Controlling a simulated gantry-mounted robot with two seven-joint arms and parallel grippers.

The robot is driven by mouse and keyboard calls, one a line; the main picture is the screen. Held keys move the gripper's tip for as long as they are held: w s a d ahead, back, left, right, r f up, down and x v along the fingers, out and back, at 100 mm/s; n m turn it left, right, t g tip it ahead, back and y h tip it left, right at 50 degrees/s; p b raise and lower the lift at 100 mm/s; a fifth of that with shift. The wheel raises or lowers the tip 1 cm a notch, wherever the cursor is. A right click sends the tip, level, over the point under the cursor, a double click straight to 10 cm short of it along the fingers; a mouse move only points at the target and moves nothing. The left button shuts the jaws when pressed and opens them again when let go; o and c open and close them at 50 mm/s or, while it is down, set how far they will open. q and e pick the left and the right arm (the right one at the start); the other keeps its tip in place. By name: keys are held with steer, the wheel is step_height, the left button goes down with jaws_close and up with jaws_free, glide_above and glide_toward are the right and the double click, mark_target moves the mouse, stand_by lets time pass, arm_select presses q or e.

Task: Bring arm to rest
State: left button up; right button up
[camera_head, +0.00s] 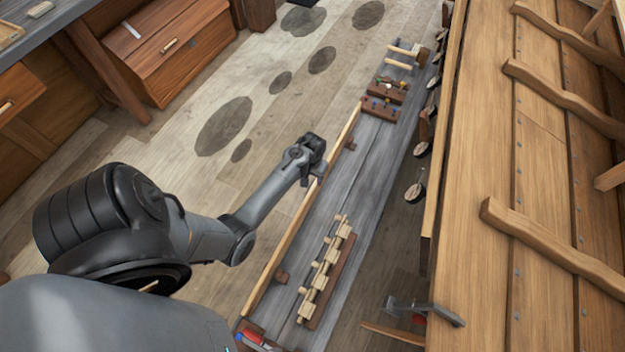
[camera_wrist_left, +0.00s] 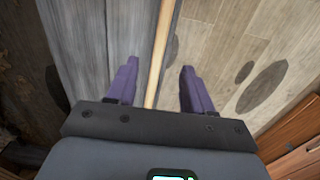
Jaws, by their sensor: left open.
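My left arm (camera_head: 215,240) reaches in from the left in the head view. Its gripper (camera_head: 312,165) is over the left edge of a long grey bench, near the bench's raised wooden rail (camera_head: 285,250). In the left wrist view the left gripper (camera_wrist_left: 155,85) is open, its two purple fingers apart. The rail (camera_wrist_left: 160,50) shows between and beyond the fingers, and nothing is held. I cannot tell how high the gripper is above the rail. My right gripper is not in view.
The grey bench (camera_head: 365,165) holds a rack of wooden pieces (camera_head: 325,270) and small tool racks (camera_head: 380,108). The wooden hull (camera_head: 480,150) with its ribs stands at the right. A clamp (camera_head: 425,310) is at its lower edge. Drawers (camera_head: 175,50) stand upper left; open floor (camera_head: 270,110) lies between.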

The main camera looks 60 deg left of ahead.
arm_select(q)
steer(key=shift+r, duration=0.55)
steer(key=s+d+f+m+g+y, duration=0.1)
steer(key=s+d+m, duration=0.15)
steer(key=s, duration=0.45)
steer(key=s+d+f+m+y, duration=0.1)
steer(key=s+d, duration=0.2)
steer(key=s, duration=0.3)
steer(key=s+d+r+m+t+h, duration=0.15)
steer(key=d+r+m, duration=0.25)
steer(key=d+r, duration=0.85)
steer(key=w+d+r+m+t, duration=0.1)
steer(key=w+d+r+t, duration=0.15)
steer(key=d+r, duration=0.5)
step_height(320, 180, up, 31)
steer(key=p, duration=3)
steer(key=shift+s+a+t+h, duration=0.15)
steer(key=shift+s+t+h, duration=0.2)
steer(key=shift+s, duration=0.1)
steer(key=shift+r+m, duration=0.1)
steer(key=shift+m, duration=0.15)
